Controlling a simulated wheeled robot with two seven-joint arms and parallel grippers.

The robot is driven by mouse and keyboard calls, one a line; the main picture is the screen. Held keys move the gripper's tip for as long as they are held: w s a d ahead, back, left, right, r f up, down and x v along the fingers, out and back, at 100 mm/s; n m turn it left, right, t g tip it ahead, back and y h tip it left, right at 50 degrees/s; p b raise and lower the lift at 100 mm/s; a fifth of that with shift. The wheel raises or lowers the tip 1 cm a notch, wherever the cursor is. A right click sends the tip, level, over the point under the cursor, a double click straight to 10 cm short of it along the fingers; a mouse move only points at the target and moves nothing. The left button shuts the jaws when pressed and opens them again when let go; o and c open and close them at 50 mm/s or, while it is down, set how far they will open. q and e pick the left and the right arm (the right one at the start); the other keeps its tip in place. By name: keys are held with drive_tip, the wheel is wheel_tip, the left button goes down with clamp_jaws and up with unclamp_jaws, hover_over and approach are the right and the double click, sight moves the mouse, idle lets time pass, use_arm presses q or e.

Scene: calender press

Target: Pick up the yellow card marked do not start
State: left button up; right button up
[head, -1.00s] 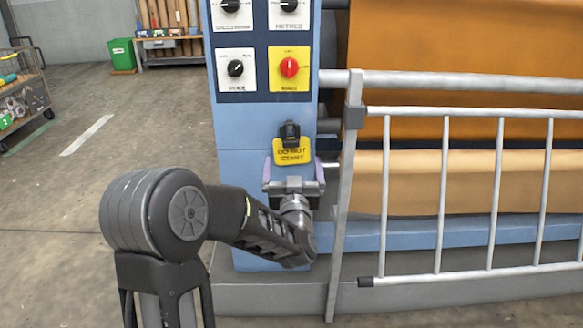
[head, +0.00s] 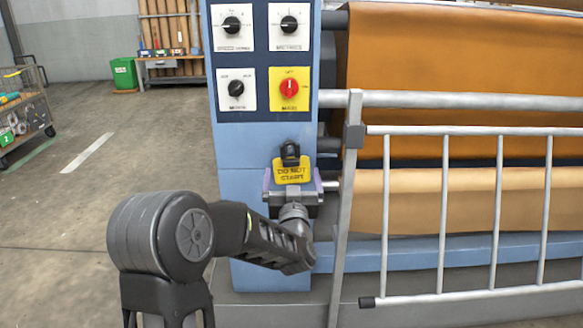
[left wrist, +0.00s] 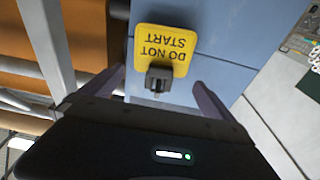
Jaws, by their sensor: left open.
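The yellow card (head: 292,171) marked "DO NOT START" hangs from a black clip or holder (head: 289,151) on the blue machine column, below the control panel. In the left wrist view the card (left wrist: 163,47) appears upside down, with the black holder (left wrist: 159,80) at its near edge. My left gripper (head: 292,181) is in front of the card. Its two fingers (left wrist: 158,84) are spread wide, one on each side of the holder, with nothing gripped. Whether the fingers reach the card's depth is hard to tell. My right gripper is not in view.
The control panel has several knobs, including a red knob (head: 289,88) on a yellow plate, above the card. A grey metal guard rail (head: 445,200) stands right of the column, before orange rollers. A cart (head: 22,105) is far left. Floor on the left is clear.

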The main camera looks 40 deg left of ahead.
sight(292, 163)
use_arm(q)
drive_tip(key=b+x, duration=0.1)
drive_tip(key=x, duration=0.3)
drive_tip(key=shift+w+a+r, duration=0.15)
drive_tip(key=shift+w+a, duration=0.05)
drive_tip(key=shift+w, duration=0.1)
drive_tip(key=shift+c, duration=0.2)
drive_tip(key=c, duration=1)
drive_tip(key=shift+r, duration=0.2)
drive_tip(key=shift+r+p, duration=0.45)
drive_tip(key=shift+r, duration=0.15)
drive_tip(key=r+p+v, duration=0.1)
drive_tip(key=v, duration=0.5)
drive_tip(key=r+v, duration=0.1)
drive_tip(key=v, duration=0.5)
drive_tip(key=r+p+v, duration=0.1)
drive_tip(key=v, duration=0.5)
drive_tip(key=shift+s+f+p, duration=0.1)
drive_tip(key=shift+s+p, duration=0.05)
drive_tip(key=shift+p, duration=0.15)
drive_tip(key=shift+d, duration=0.1)
